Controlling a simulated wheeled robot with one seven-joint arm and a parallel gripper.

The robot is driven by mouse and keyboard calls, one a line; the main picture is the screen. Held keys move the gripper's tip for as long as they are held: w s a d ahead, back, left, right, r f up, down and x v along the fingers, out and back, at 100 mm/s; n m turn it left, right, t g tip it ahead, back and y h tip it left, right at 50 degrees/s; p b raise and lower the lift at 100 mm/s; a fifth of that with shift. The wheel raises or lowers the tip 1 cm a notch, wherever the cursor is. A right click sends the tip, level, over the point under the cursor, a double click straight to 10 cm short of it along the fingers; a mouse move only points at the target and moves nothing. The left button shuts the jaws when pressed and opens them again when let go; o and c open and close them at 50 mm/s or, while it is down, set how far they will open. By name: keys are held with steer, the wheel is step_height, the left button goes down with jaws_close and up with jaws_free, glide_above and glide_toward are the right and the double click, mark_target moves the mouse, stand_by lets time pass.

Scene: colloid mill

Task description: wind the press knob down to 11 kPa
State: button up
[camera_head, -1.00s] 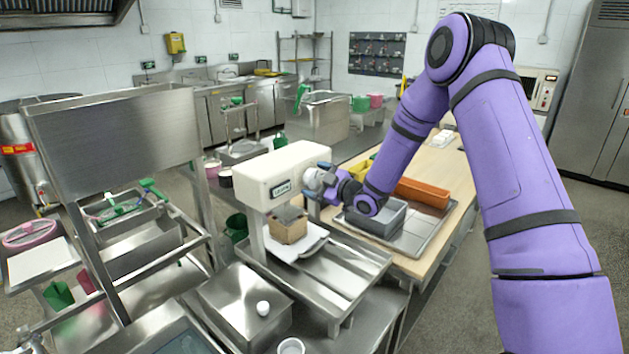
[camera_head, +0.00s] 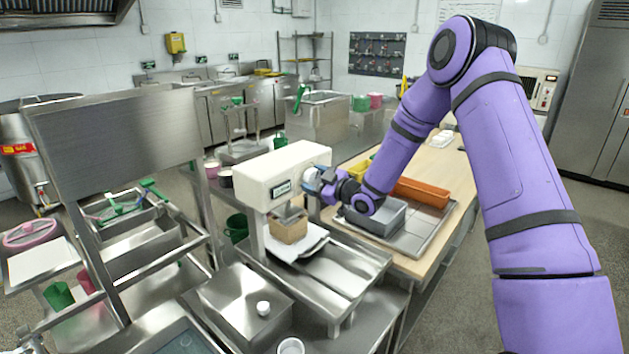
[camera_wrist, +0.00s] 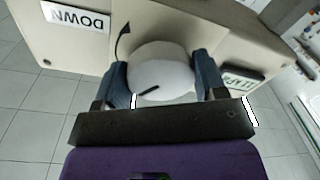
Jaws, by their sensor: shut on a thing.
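The press is a cream box-shaped head (camera_head: 272,178) on a steel stand, with a small dark display (camera_head: 281,189) on its front that I cannot read. In the wrist view, its face carries a "DOWN" label (camera_wrist: 75,17), upside down, and a curved black arrow (camera_wrist: 124,42). The pale round knob (camera_wrist: 162,72) sits between the two fingers of my gripper (camera_wrist: 163,84), which is shut on it. In the head view, my gripper (camera_head: 322,184) is at the right end of the press head and mostly hides the knob. A brown block (camera_head: 289,230) is under the head.
A grey bin (camera_head: 378,218) and an orange tray (camera_head: 420,193) stand on the wooden bench at the right. A steel tray (camera_head: 345,275) lies below the press. A small white cup (camera_head: 290,346) is at the front.

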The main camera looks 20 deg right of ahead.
stand_by(0.3)
steer(key=o, duration=0.9)
steer(key=v, duration=1.1)
steer(key=shift+r, duration=0.1)
steer(key=shift+w, duration=0.1)
